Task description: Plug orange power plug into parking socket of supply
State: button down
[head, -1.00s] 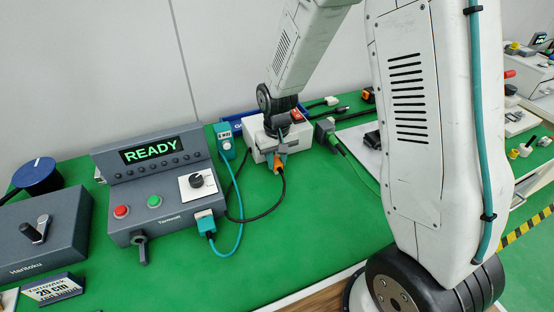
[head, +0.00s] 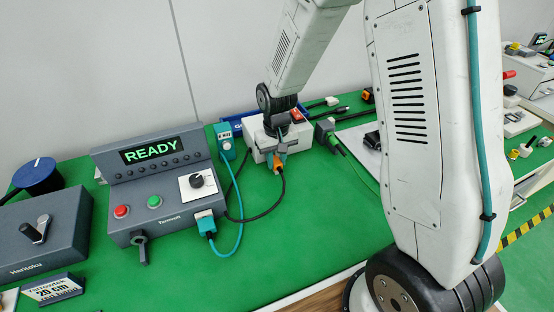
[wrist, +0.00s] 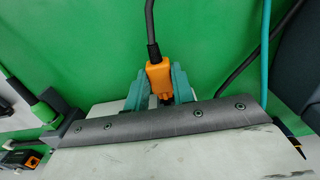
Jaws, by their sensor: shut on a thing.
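My gripper (head: 278,149) is in front of the white supply box (head: 256,147) in the head view. Its teal fingers show in the wrist view (wrist: 159,84), one on each side of the orange power plug (wrist: 158,70), and are shut on it. The plug also shows in the head view (head: 280,161), close against the front of the supply. A black cable runs from its rear end. The parking socket and the plug's front end are hidden, so I cannot tell whether the plug is seated.
A grey tester (head: 160,200) reading READY stands to the left, with a teal plug (head: 206,222) at its front. A grey plug with a green cable (head: 325,130) is right of the supply. A blue bin (head: 231,122) stands behind. Green table in front is clear apart from cables.

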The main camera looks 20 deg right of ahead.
jog(key=shift+w, duration=1.1)
jog(key=c, duration=1.1)
grip_release()
notch_tip(320, 180, up, 8)
jog(key=shift+f, duration=0.1)
